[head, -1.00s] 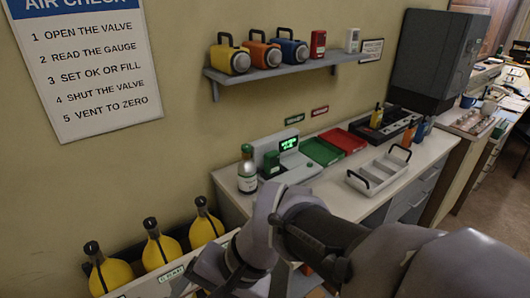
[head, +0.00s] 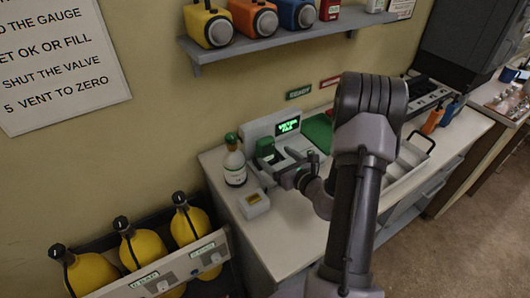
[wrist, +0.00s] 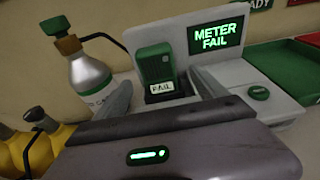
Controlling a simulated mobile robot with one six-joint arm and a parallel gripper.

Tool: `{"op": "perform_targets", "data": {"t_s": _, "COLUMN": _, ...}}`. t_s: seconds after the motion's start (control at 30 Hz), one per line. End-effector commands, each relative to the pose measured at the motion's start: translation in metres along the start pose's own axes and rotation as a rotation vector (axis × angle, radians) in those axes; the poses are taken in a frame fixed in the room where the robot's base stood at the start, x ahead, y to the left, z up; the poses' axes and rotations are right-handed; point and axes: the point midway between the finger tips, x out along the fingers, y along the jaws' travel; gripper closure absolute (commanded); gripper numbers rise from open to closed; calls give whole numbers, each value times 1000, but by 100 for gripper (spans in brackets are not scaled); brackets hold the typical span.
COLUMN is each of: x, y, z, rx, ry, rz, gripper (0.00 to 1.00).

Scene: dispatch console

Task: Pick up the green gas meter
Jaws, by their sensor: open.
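The green gas meter (head: 265,148) stands upright in the grey test station (head: 287,128) on the counter. The station's screen (wrist: 215,37) reads METER FAIL in green. My gripper (head: 288,168) is just in front of the station. In the wrist view my gripper's fingers (wrist: 163,97) are apart, one on each side of the meter's lower part, with gaps visible. The meter's base is partly hidden by my gripper body.
A white and green bottle (head: 235,165) with a hose stands close left of the station. A small white box (head: 254,203) sits in front of it. A green tray (head: 318,131) lies to the right, partly behind my arm. A shelf (head: 280,40) hangs above.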

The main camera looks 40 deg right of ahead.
Motion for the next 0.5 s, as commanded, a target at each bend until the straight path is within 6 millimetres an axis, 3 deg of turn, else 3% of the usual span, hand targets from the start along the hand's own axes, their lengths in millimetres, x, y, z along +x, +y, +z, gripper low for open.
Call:
{"op": "perform_targets", "data": {"t_s": 0.17, "x": 19, "y": 1, "z": 0, "rx": -1, "ry": -1, "rz": 1, "gripper": 18}}
{"op": "perform_targets", "data": {"t_s": 0.4, "x": 63, "y": 5, "z": -1, "rx": -1, "ry": 0, "rz": 3, "gripper": 18}}
{"op": "perform_targets", "data": {"t_s": 0.5, "x": 68, "y": 4, "z": 0, "rx": 0, "ry": 0, "rz": 1, "gripper": 18}}
